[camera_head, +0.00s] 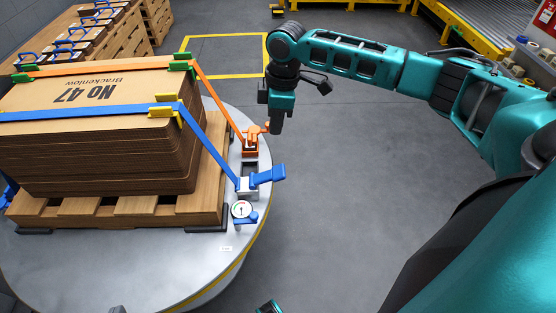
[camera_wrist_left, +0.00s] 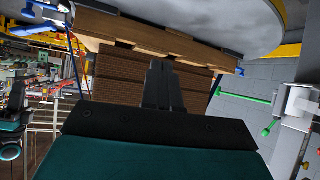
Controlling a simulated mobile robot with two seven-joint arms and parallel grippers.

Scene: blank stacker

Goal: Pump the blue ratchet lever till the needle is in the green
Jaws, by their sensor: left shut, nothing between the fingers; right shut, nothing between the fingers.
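The blue ratchet lever (camera_head: 268,175) sticks out to the right of its ratchet (camera_head: 247,185) at the turntable's edge. A blue strap (camera_head: 90,114) runs from it over the stack of cardboard sheets (camera_head: 100,160). The round gauge (camera_head: 242,210) sits just below the ratchet; its dial is too small to read the needle surely. My right gripper (camera_head: 275,130) is shut and empty, pointing down beside the orange ratchet (camera_head: 250,143), above and apart from the blue lever. My left gripper (camera_wrist_left: 163,88) is shut and empty in the left wrist view, with the stack behind it.
The stack stands on a wooden pallet (camera_head: 120,208) on the round grey turntable (camera_head: 130,265). An orange strap (camera_head: 215,92) runs to the orange ratchet. Other pallets (camera_head: 95,40) stand at the back left. The floor right of the turntable is clear.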

